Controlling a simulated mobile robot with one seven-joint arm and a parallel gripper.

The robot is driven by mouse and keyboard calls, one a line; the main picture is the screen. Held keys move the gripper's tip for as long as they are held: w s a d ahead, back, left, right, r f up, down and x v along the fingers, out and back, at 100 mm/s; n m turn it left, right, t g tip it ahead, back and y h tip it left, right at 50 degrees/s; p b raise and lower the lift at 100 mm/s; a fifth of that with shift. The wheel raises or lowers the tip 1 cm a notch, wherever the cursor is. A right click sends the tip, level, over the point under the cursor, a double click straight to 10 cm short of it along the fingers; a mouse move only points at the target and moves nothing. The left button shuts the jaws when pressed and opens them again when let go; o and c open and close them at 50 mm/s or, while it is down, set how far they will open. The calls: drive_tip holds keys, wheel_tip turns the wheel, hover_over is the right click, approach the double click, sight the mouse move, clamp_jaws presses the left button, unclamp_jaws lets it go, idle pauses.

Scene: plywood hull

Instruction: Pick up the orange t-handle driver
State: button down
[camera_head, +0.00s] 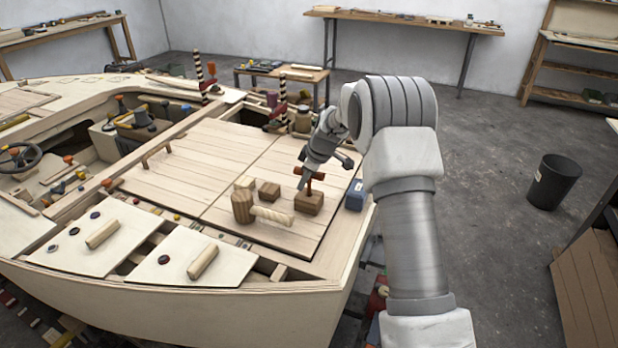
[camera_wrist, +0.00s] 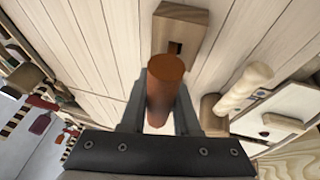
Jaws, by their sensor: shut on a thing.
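The orange t-handle driver (camera_head: 316,175) is at the end of my arm, just above a brown wooden block (camera_head: 309,203) on the plank deck. In the wrist view, its orange-brown handle (camera_wrist: 165,80) stands between my two fingers. My gripper (camera_head: 306,179) is shut on this handle, with a finger on each side (camera_wrist: 160,104). The block also shows in the wrist view (camera_wrist: 192,22), with a dark slot beside the handle. The driver's lower end is hidden, so I cannot tell whether it is still in the block.
A wooden mallet (camera_head: 243,206) with a pale handle lies left of the block. A blue box (camera_head: 355,195) stands right, near the hull's edge. Striped posts (camera_head: 283,92) rise behind. Bare deck (camera_head: 210,150) lies left.

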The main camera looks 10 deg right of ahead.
idle(0.4)
wheel_tip(320, 180, up, 12)
drive_tip(key=shift+f+p, duration=0.25)
drive_tip(key=shift+p, duration=0.8)
wheel_tip(320, 180, up, 4)
drive_tip(key=shift+f+p, duration=0.25)
drive_tip(key=shift+p, duration=0.85)
